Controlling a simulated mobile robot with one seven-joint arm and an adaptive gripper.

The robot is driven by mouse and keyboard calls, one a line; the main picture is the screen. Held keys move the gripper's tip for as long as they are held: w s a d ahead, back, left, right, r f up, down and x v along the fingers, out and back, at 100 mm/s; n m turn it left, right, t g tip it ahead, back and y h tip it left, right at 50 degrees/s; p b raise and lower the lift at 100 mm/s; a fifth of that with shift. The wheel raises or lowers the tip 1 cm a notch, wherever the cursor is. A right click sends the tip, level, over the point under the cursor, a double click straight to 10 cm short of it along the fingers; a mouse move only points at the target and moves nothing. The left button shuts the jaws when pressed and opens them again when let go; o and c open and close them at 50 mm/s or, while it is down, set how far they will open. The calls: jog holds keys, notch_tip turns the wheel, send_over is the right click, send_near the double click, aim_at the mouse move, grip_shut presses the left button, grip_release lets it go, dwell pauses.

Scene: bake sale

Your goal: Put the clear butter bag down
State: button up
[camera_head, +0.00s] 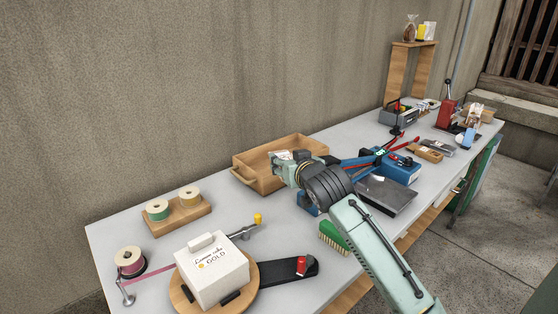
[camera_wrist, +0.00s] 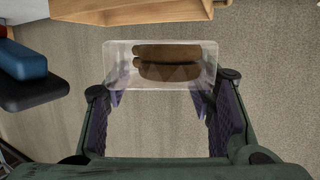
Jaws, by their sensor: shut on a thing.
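The clear butter bag (camera_wrist: 178,60) is a transparent packet with brown pieces inside. In the wrist view it sits between the fingertips of my gripper (camera_wrist: 158,97), which is shut on its near end. The purple finger pads stand at both sides of the bag. In the head view my gripper (camera_head: 287,162) is at the front right part of the wooden tray (camera_head: 262,182). A small pale patch shows there by the fingers, but I cannot tell whether it is the bag. My gripper and wrist hide part of the tray.
A blue machine (camera_head: 398,170) stands right of my gripper, with a dark flat plate (camera_head: 387,194) in front. A green brush (camera_head: 333,236), a white cake box (camera_head: 212,272) and a spool stand (camera_head: 180,211) stand nearer. The table (camera_head: 125,228) is bare left of the spools.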

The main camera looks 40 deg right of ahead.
jog(key=w+a+p+x, duration=0.1)
jog(key=a+p+x, duration=0.2)
jog(key=x, duration=1.2)
jog(key=shift+w+f+p, duration=0.15)
jog(key=shift+w+p, duration=0.1)
jog(key=shift+p, duration=0.1)
jog(key=shift+d, duration=0.15)
jog(key=shift+f, duration=0.35)
jog(key=o, duration=0.8)
jog(key=shift+r, duration=0.1)
